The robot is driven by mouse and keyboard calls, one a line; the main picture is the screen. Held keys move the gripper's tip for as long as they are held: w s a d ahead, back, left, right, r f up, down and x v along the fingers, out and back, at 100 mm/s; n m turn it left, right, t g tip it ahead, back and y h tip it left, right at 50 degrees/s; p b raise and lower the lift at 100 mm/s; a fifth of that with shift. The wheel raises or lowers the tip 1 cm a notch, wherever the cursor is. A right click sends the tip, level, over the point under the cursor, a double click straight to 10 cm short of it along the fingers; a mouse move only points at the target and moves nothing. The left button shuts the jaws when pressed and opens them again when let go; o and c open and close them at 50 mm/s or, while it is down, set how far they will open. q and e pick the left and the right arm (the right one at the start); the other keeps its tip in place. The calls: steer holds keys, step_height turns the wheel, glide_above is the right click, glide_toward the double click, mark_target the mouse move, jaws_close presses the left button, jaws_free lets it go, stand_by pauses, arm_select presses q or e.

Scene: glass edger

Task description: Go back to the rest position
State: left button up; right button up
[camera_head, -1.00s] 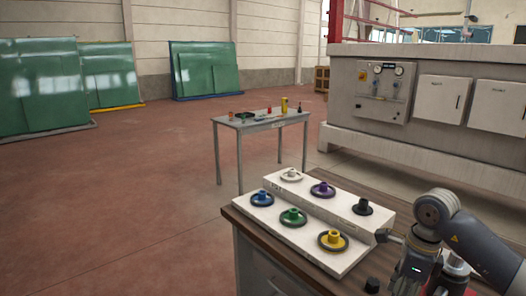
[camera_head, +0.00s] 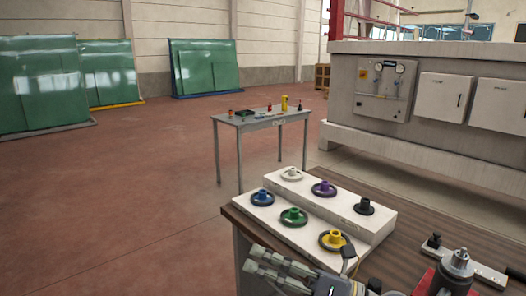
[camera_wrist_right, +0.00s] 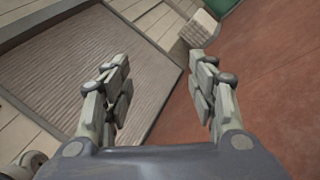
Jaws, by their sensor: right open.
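My right gripper (camera_head: 254,262) shows low in the head view, in front of the workbench's near edge and below the stepped white stand. Its two fingers point to the left and are apart. In the right wrist view the gripper (camera_wrist_right: 162,78) is open, with nothing between its fingers. Behind them are a brown ribbed surface and the red floor. My left gripper is not in view.
The white stand (camera_head: 372,228) holds several coloured wheel-like parts on the brown bench (camera_head: 420,208). A grey table (camera_head: 262,123) stands behind. The red floor at left is clear.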

steer(key=w+d+m+t+h, duration=0.4)
steer(key=d+m+t+h, duration=0.8)
steer(key=m, duration=0.8)
steer(key=s+d+f+m+g+h, duration=0.2)
steer(key=d+f+m+h, duration=0.2)
steer(key=f+m, duration=0.3)
steer(key=s+d+f+m+g+h, duration=0.2)
steer(key=d+f+m+h, duration=0.3)
steer(key=f, duration=0.4)
steer(key=s+f+m+g+y, duration=0.1)
steer(key=s+f+m+g, duration=0.2)
steer(key=s+f+g, duration=0.65)
steer(key=s+f+m+g+y, duration=0.1)
steer(key=s+f+m+g, duration=0.15)
steer(key=s+f, duration=0.8)
steer(key=s+f+g, duration=0.1)
steer(key=s+f, duration=0.2)
steer(key=f, duration=0.9)
steer(key=s+f, duration=0.3)
steer(key=f, duration=0.9)
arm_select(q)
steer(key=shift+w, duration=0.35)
arm_select(e)
steer(key=s+d+f+g, duration=0.1)
steer(key=s+d+f, duration=0.1)
steer(key=s+f, duration=1.2)
steer(key=shift+s+f, duration=0.3)
steer(key=shift+s, duration=0.7)
